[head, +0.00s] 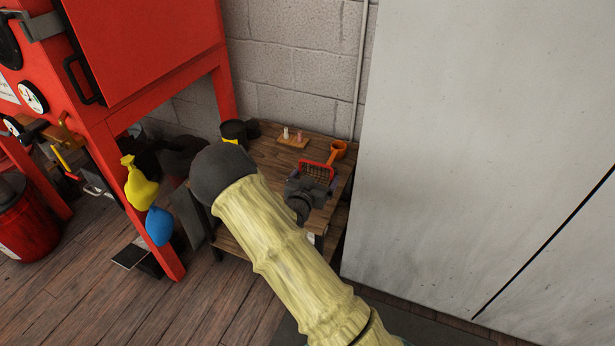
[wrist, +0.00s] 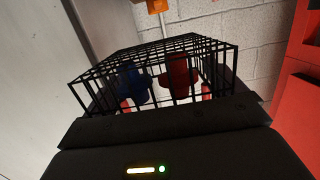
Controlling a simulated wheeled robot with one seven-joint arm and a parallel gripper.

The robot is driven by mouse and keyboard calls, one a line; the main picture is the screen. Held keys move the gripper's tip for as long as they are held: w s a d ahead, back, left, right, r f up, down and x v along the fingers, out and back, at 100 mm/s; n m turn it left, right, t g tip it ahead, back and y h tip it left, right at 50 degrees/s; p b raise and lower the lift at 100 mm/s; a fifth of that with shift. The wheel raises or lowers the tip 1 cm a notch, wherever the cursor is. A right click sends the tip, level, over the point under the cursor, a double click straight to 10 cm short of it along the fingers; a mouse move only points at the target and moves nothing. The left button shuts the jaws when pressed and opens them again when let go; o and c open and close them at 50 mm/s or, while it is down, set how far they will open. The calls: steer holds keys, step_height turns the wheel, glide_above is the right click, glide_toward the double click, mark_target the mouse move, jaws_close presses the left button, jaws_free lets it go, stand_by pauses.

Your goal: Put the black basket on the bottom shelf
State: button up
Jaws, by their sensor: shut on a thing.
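A black wire basket (wrist: 100,72) fills the middle of the wrist view, with a blue shape and a red shape showing inside the mesh. It also shows in the head view (head: 317,174), small, with red along its edges. My gripper (head: 304,190) is shut on the basket's near side; in the wrist view my gripper (wrist: 165,113) hides that side. In the head view the basket appears over the right part of a wooden shelf unit (head: 272,158); I cannot tell if it touches the top.
A grey cabinet (head: 450,150) stands close at right, a red machine (head: 150,60) at left.

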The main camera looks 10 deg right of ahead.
steer(key=s+d+f+n+t+y, duration=0.2)
steer(key=s+d+n+y, duration=0.1)
steer(key=s, duration=0.4)
steer(key=shift+s+d+f+y, duration=0.35)
steer(key=shift+d+y, duration=0.15)
steer(key=shift+y, duration=0.1)
steer(key=shift+w+a, duration=0.1)
steer(key=shift+w, duration=0.05)
